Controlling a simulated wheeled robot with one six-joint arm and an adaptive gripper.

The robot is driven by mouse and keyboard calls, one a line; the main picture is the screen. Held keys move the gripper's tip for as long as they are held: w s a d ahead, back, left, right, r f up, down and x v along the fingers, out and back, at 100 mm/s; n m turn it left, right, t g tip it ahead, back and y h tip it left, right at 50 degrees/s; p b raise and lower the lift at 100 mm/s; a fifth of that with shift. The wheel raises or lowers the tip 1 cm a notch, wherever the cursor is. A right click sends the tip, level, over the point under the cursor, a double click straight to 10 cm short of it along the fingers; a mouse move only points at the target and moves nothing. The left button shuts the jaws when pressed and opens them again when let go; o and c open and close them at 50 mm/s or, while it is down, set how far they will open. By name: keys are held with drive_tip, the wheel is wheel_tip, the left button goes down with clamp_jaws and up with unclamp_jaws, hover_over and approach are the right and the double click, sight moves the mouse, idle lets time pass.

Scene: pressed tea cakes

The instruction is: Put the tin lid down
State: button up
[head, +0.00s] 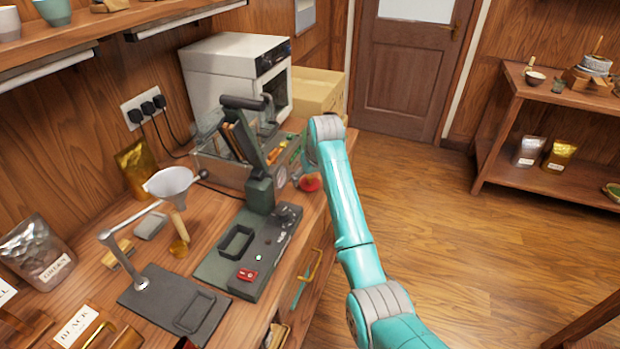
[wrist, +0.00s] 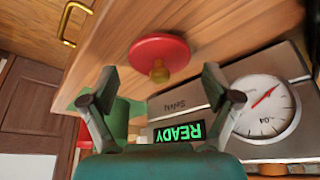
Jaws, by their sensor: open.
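The tin lid (wrist: 165,51) is a red disc with a brass knob. In the wrist view it lies on the wooden counter near its edge. Its red rim also shows in the head view (head: 310,184), below the end of my arm. My gripper (wrist: 158,92) is open, with its two fingers spread to either side of the knob in the picture. The fingers appear apart from the lid, and nothing is between them that I can see held. In the head view my gripper is mostly hidden behind my arm.
A machine with a lit READY display (wrist: 180,133) and a round gauge (wrist: 266,108) stands close beside the lid. A dark lever press (head: 250,245) stands nearer on the counter. A white oven (head: 225,75) is at the back. The floor (head: 470,250) to the right is clear.

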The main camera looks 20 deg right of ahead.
drive_tip(key=v, duration=1.2)
